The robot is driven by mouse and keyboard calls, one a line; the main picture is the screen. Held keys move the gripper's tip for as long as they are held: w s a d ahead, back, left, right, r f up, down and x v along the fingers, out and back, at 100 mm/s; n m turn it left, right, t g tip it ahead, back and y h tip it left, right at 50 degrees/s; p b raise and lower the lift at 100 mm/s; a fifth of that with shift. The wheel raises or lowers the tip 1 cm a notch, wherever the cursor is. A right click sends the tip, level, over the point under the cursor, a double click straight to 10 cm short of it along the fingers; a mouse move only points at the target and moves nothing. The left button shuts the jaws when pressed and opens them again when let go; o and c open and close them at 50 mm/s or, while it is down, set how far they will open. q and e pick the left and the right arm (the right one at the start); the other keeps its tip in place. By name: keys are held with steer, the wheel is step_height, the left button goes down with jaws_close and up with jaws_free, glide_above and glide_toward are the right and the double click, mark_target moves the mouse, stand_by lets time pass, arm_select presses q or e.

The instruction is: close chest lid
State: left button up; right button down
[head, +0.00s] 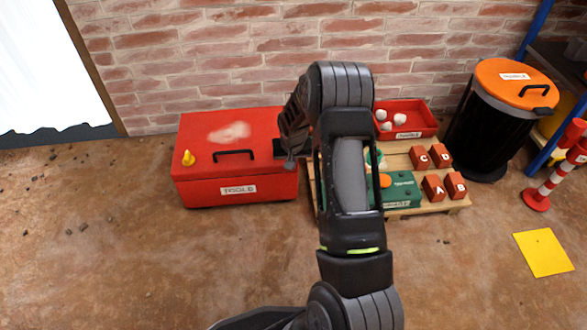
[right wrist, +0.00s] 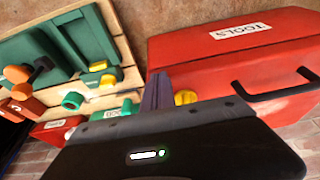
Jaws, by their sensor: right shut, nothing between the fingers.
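The red chest (head: 235,160) with a TOOLS label stands by the brick wall, left of centre in the head view. Its lid (head: 262,130) looks down on the box, with a black handle (head: 234,154) on it. The chest also shows at the right of the right wrist view (right wrist: 215,55). My right gripper (head: 281,148) is at the chest's right edge, partly hidden by my own wrist. In the right wrist view its fingers (right wrist: 157,92) are together and empty, close beside the chest. Whether they touch it I cannot tell. My left gripper is not in view.
A wooden pallet (head: 440,206) right of the chest bears a green case (head: 400,190), red blocks (head: 433,187) and a red bin (head: 410,133). A black bin (head: 490,120) stands farther right. Floor in front is mostly clear.

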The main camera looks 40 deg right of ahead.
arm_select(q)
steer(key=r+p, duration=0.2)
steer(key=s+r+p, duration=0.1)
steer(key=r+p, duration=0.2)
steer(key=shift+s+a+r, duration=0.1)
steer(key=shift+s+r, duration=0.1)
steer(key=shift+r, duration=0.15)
arm_select(e)
steer(key=s+a+r, duration=0.5)
steer(key=s+r, duration=0.1)
steer(key=s, duration=0.1)
steer(key=shift+s+a+r, duration=0.15)
steer(key=shift+s+a, duration=0.15)
steer(key=shift+a, duration=0.1)
steer(key=shift+w, duration=0.1)
